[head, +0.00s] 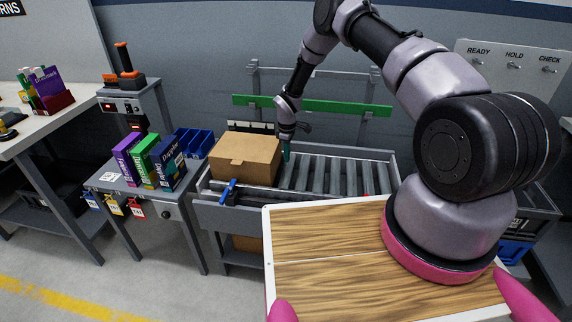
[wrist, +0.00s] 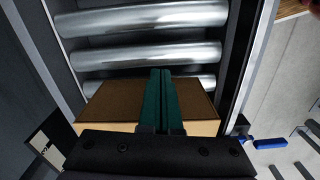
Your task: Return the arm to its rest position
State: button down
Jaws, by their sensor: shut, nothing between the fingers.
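My arm (head: 395,60) reaches out over the roller conveyor (head: 335,178). My gripper (head: 286,155) hangs at its far end, just right of the cardboard box (head: 245,157) in the head view. The green fingers (wrist: 160,74) are together with nothing between them. In the wrist view the brown box (wrist: 110,102) lies under the fingers, with metal rollers (wrist: 150,55) beyond it. I cannot tell whether the fingertips touch the box. The wrist housing hides the near part of the box.
A green rail (head: 330,108) runs behind the conveyor. A blue-handled part (head: 228,190) sits at its front edge, also in the wrist view (wrist: 268,143). A small table with upright boxes (head: 150,162) and blue bins (head: 193,142) stands left. My wood-topped base is front right.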

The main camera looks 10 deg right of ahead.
jog(key=s+d+r+m+t, duration=0.1)
jog(key=s+d+r+m, duration=0.15)
jog(key=r, duration=1.15)
jog(key=s+d+r+m+t, duration=0.1)
jog(key=d+r+m, duration=0.15)
jog(key=r, duration=1.05)
jog(key=s+d+r+m+t, duration=0.1)
jog(key=s+d+r+m, duration=0.15)
jog(key=r, duration=1.15)
jog(key=s+d+r+m+t, duration=0.1)
jog(key=s+d+r+m, duration=0.15)
jog(key=s+r, duration=0.45)
jog(key=s+d+r+m+t, duration=0.1)
jog(key=s+d+r+m, duration=0.15)
jog(key=s+r, duration=0.4)
jog(key=s+d+r+m+t+y, duration=0.1)
jog(key=s+r+m, duration=0.1)
jog(key=s, duration=0.6)
jog(key=s+r+m+t+y, duration=0.1)
jog(key=s+r+m, duration=0.1)
jog(key=s, duration=0.7)
jog(key=shift+s+d+r+m, duration=0.15)
jog(key=shift+d+r+m, duration=0.1)
jog(key=shift+d+m, duration=0.1)
